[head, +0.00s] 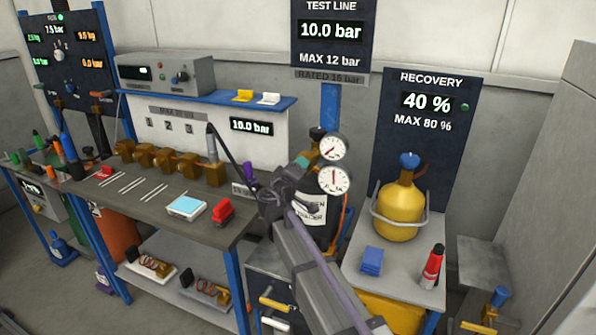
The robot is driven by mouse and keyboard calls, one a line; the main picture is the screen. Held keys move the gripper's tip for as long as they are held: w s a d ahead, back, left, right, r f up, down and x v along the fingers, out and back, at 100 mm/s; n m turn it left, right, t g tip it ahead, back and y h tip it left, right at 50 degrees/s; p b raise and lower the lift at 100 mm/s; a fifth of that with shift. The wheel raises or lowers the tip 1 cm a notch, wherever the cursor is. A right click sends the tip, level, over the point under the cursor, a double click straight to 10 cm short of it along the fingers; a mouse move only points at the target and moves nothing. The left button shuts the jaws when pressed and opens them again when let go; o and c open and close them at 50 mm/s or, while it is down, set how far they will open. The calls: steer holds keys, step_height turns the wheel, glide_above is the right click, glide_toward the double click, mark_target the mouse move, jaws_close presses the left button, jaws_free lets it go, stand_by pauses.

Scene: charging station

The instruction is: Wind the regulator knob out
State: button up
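The regulator shows by its two round white gauges, the upper gauge (333,147) and the lower gauge (334,179), on top of a dark nitrogen cylinder (322,212) with a white label. The test line panel (330,32) above reads 10.0 bar, MAX 12 bar.
A workbench (130,200) with brass valves (165,162), a light-blue-topped box (186,207) and a red item (223,211) lies left. Right stands a yellow recovery cylinder (400,212) on a grey stand, with a red bottle (432,267) and blue block (371,261) in front.

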steer(key=n, duration=0.7)
steer(key=shift+f, duration=0.1)
steer(key=n, duration=0.6)
steer(key=shift+n, duration=0.4)
steer(key=n, duration=0.6)
steer(key=shift+d+f, duration=0.1)
steer(key=n, duration=0.6)
steer(key=shift+s+n, duration=0.1)
steer(key=shift+n, duration=0.2)
steer(key=o, duration=0.9)
